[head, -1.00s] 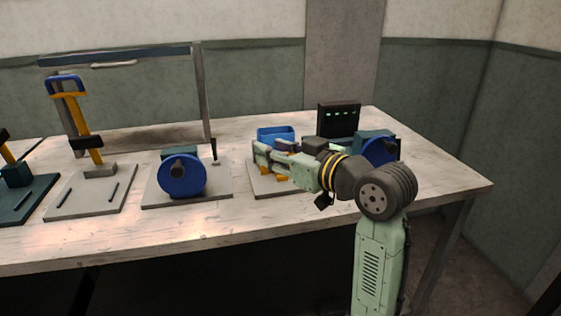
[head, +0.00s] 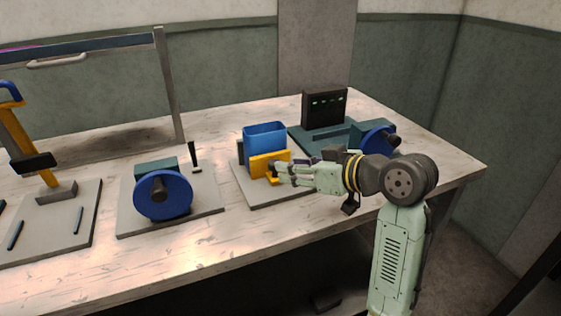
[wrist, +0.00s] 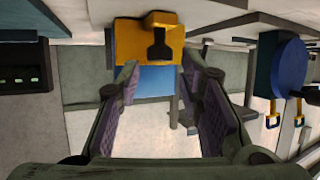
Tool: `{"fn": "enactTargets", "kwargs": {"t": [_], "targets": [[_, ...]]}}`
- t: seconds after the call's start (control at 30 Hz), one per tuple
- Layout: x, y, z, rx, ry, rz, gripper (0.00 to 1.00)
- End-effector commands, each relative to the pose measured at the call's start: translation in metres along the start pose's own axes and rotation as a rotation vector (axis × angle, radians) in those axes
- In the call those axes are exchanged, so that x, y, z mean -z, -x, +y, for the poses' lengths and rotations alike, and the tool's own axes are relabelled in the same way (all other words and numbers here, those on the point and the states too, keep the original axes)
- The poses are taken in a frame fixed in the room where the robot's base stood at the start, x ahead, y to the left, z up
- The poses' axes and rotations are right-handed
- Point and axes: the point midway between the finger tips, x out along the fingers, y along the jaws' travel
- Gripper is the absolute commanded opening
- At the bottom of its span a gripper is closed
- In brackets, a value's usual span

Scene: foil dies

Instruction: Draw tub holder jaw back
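The blue tub (head: 264,138) stands in its holder on a grey base plate (head: 262,195). The yellow jaw (head: 262,164) is at the tub's near side, and a dark fixed block (head: 240,153) is at its left. My gripper (head: 281,173) is beside the jaw's right end, close to its small yellow projection (head: 273,181). In the wrist view, my gripper (wrist: 160,72) has its two purple-padded fingers apart, with nothing gripped between them. The yellow jaw (wrist: 128,48) with a dark knob (wrist: 160,45) lies just beyond the fingertips. Contact cannot be told.
A dark panel with green lights (head: 325,109) and a blue-wheeled unit (head: 373,140) stand behind and right. Another blue wheel (head: 163,195) and an upright dark lever (head: 195,155) are left. The table's front strip (head: 180,255) is clear.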

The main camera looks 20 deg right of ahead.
Motion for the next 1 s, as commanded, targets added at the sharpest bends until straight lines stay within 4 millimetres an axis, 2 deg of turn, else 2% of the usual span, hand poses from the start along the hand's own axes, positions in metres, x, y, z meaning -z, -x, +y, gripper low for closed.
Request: {"fn": "enactTargets", "kwargs": {"t": [0.1, 0.3, 0.67, 1.0], "targets": [[0.001, -0.021, -0.001, 0.003, -0.001, -0.001, 0.34], [0.001, -0.042, 0.000, 0.000, -0.001, 0.000, 0.34], [0.000, -0.047, 0.000, -0.001, 0.000, 0.000, 0.33], [0.000, -0.046, 0.000, -0.001, 0.000, 0.000, 0.10]]}}
